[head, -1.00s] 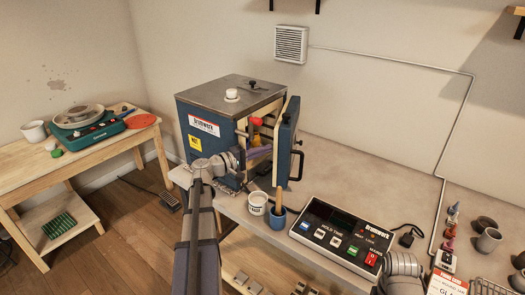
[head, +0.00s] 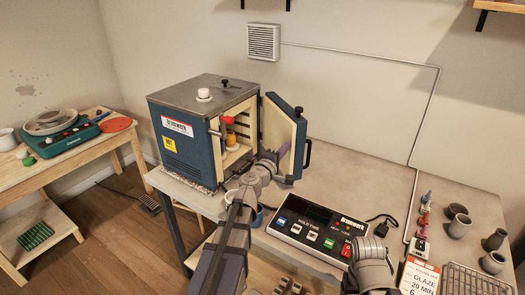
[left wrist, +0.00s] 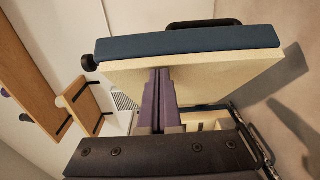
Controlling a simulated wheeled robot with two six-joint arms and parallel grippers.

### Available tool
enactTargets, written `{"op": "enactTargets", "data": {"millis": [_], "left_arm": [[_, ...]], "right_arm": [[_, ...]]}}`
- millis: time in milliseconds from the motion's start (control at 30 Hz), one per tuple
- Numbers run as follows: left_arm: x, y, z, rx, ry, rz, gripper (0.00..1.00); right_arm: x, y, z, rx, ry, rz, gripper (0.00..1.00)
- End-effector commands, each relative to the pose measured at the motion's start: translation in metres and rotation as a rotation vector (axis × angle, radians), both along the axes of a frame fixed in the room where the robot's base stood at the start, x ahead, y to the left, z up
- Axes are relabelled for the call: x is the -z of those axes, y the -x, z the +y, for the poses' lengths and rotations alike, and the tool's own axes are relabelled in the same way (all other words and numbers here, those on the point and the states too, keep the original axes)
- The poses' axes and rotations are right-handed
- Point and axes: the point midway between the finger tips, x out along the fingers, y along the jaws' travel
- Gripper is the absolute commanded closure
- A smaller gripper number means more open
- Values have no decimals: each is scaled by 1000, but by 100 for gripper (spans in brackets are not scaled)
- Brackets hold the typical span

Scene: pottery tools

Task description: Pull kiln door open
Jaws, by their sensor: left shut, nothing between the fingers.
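The blue kiln (head: 185,140) stands on the bench with its door (head: 285,130) swung well open to the right. The door's cream inner lining shows, and its black handle (head: 308,153) is on the far outer side. My left gripper (head: 282,152) is shut and empty, with its fingers at the inner face of the door. In the left wrist view the shut fingers (left wrist: 162,82) reach to the cream lining of the door (left wrist: 215,68); whether they touch it is hard to tell. My right gripper is out of view; only part of my right arm shows at the lower right.
A control box (head: 317,224) lies in front of the door. Small pots and a glaze card (head: 419,277) are at the right. The bench behind the box is clear.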

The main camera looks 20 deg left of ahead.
Motion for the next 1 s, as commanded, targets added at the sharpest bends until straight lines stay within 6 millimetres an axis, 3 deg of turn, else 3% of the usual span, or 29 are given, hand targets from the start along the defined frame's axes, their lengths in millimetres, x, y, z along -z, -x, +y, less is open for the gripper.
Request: {"op": "enactTargets", "data": {"millis": [200, 500, 700, 1000], "left_arm": [[0, -43, -41, 5, 0, 0, 100], [0, -86, -72, 3, 0, 0, 100], [0, -101, -80, 1, 0, 0, 100], [0, -106, -84, 1, 0, 0, 100]], "right_arm": [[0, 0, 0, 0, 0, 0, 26], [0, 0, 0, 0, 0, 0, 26], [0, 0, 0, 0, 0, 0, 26], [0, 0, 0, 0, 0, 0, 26]]}}
